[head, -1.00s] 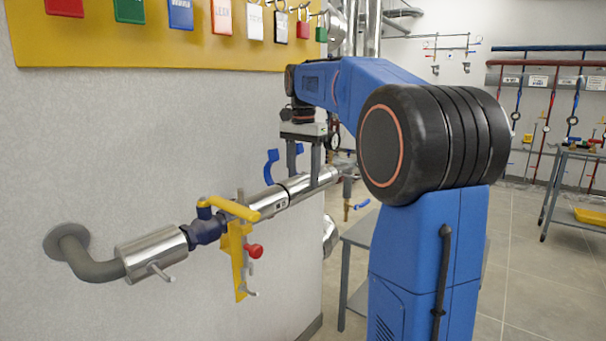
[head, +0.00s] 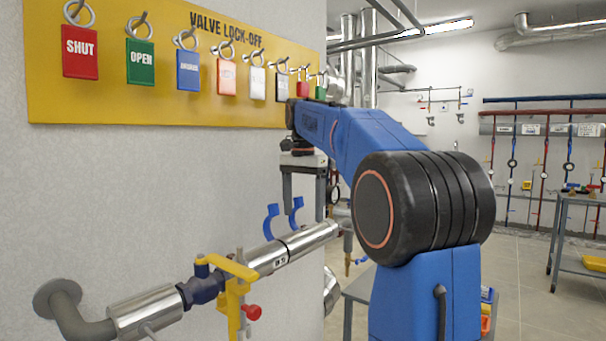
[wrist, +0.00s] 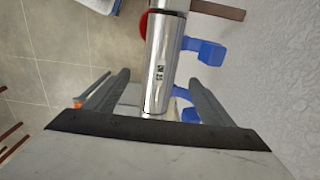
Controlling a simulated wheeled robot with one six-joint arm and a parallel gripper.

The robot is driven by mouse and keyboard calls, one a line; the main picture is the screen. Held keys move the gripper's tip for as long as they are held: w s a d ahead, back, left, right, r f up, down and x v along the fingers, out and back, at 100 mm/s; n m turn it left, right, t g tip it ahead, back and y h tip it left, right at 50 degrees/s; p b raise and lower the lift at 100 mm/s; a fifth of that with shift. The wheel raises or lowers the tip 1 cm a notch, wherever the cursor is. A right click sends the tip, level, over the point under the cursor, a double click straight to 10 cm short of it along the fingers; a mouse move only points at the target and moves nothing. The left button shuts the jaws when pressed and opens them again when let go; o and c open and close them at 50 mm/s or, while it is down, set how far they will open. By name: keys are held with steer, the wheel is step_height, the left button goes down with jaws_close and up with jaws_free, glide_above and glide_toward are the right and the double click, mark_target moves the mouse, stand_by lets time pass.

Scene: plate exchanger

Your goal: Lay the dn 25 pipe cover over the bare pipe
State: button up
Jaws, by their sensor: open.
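The silver DN 25 pipe cover (head: 268,260) lies along the pipe line in the head view, right of the yellow-handled valve. Its small dark label also shows on the cover in the wrist view (wrist: 160,95). Another silver section (head: 313,238) continues the line to the right. No bare pipe can be made out at the cover; what is under it is hidden. My gripper (head: 304,212) is open and empty above the line. In the wrist view its fingers (wrist: 158,77) stand on either side of the silver line, apart from it.
Two blue hooks (head: 271,222) stick out beside the line at the wall. A lock-off board (head: 110,20) hangs above. A grey table (head: 358,290) stands behind my arm.

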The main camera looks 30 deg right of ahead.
step_height(320, 180, up, 11)
stand_by(0.4)
stand_by(0.6)
